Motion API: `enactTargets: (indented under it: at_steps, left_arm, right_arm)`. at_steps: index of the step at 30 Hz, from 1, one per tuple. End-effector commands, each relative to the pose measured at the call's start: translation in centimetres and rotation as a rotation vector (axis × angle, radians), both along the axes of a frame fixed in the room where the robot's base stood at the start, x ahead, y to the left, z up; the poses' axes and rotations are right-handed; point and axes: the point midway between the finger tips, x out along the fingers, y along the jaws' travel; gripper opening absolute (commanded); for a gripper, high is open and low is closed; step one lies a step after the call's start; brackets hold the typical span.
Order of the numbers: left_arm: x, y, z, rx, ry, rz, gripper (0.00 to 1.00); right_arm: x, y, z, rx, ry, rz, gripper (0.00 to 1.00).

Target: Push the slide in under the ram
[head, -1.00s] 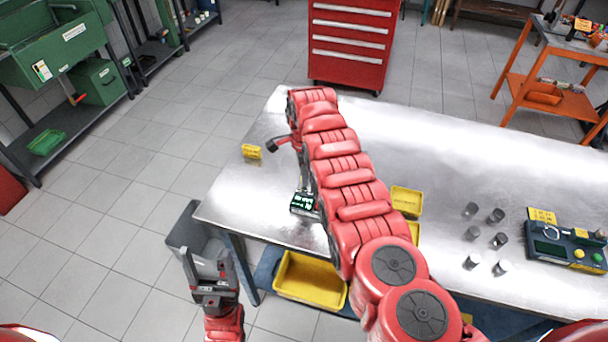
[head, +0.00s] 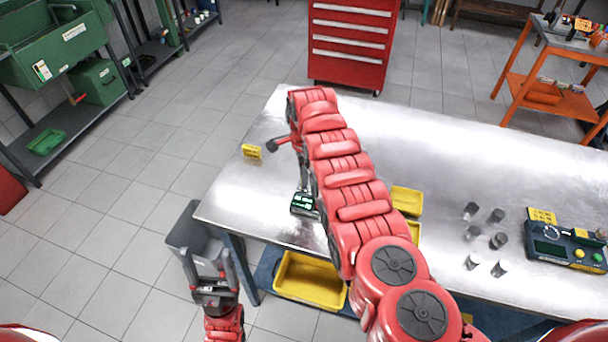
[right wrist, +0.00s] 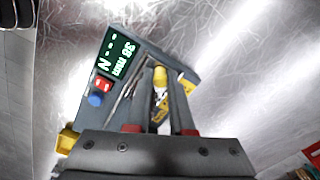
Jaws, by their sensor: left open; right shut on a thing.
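A dark press unit with a lit green display (head: 304,203) stands near the left end of the steel table in the head view. The display shows large in the right wrist view (right wrist: 117,55), beside a red switch and a blue button. My right gripper (right wrist: 161,77) is shut on a small yellow knob (right wrist: 160,74) at this unit; whether the knob is on the slide I cannot tell. In the head view my right arm covers most of this place, and the ram cannot be made out. My left gripper (head: 208,262) is open and empty, off the table's left front corner.
Several grey cylinders (head: 472,234) and a green-grey console (head: 565,246) stand at the right. The table's far middle is clear.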

Motion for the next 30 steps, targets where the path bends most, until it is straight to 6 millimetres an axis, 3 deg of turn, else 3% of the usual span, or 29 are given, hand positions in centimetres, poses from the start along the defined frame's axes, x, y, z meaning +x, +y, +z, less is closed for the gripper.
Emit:
enactTargets:
  at_steps: [11, 17, 24, 30]
  left_arm:
    - [0.0, 0.0, 0.5, 0.000, 0.000, 0.000, 0.70]
    - [0.0, 0.0, 3.5, 0.000, 0.000, 0.000, 0.70]
    - [0.0, 0.0, 7.8, 0.000, 0.000, 0.000, 0.70]
    - [0.0, 0.0, 8.0, 0.000, 0.000, 0.000, 0.70]
  right_arm:
    - [0.0, -0.1, 0.2, 0.001, 0.000, -0.001, 0.00]
    - [-0.4, -1.2, 0.6, 0.006, 0.006, -0.003, 0.00]
    - [-1.4, -3.9, 0.6, 0.001, 0.006, -0.003, 0.00]
    - [-1.6, -4.5, -0.1, 0.000, 0.003, 0.001, 0.00]
